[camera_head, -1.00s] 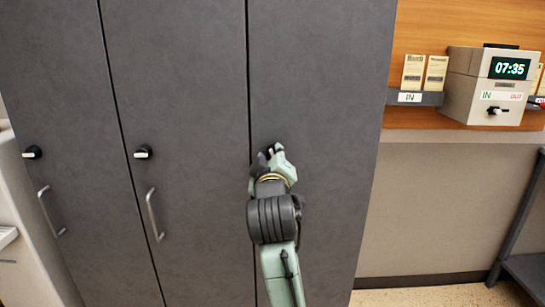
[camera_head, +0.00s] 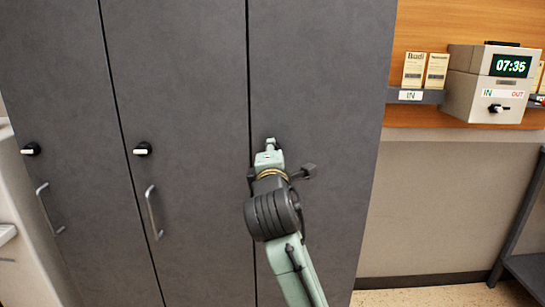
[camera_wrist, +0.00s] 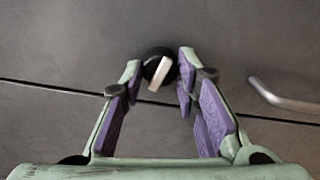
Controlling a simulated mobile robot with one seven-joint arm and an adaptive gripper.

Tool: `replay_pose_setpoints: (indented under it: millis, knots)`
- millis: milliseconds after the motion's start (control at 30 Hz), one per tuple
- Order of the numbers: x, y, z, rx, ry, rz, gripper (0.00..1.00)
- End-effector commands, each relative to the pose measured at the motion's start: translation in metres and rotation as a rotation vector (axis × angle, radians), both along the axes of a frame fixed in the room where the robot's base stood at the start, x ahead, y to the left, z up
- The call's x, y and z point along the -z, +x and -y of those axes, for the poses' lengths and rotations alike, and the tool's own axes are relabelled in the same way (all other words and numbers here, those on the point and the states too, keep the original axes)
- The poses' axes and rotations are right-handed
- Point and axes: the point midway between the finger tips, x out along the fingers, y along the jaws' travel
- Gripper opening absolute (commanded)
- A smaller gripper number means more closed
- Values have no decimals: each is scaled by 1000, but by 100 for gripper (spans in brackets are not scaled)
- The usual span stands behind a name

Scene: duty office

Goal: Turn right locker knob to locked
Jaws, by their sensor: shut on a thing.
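The right locker knob (camera_wrist: 158,68) is a round black knob with a white pointer bar, on the right grey locker door (camera_head: 325,90). In the wrist view the bar stands steep, its lower end leaning left. My gripper (camera_wrist: 160,66) is shut on the knob, with a fingertip on each side of it. In the head view my gripper (camera_head: 270,146) is at the right door, close to the seam, and hides the knob.
The middle locker has its own knob (camera_head: 142,149) and bar handle (camera_head: 154,212). The left locker has a knob (camera_head: 30,149) too. The right locker's bar handle (camera_wrist: 284,96) is close to my gripper. A time clock (camera_head: 492,85) stands at the right.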

Motion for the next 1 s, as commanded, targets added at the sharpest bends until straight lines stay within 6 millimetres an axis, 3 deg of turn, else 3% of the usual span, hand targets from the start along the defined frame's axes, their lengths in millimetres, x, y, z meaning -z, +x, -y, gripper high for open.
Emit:
replay_pose_setpoints:
  millis: [400, 1000]
  knots:
    - [1, 0, 1, 1, -235, -1, 0]
    - [1, 0, 0, 0, -286, -1, 0]
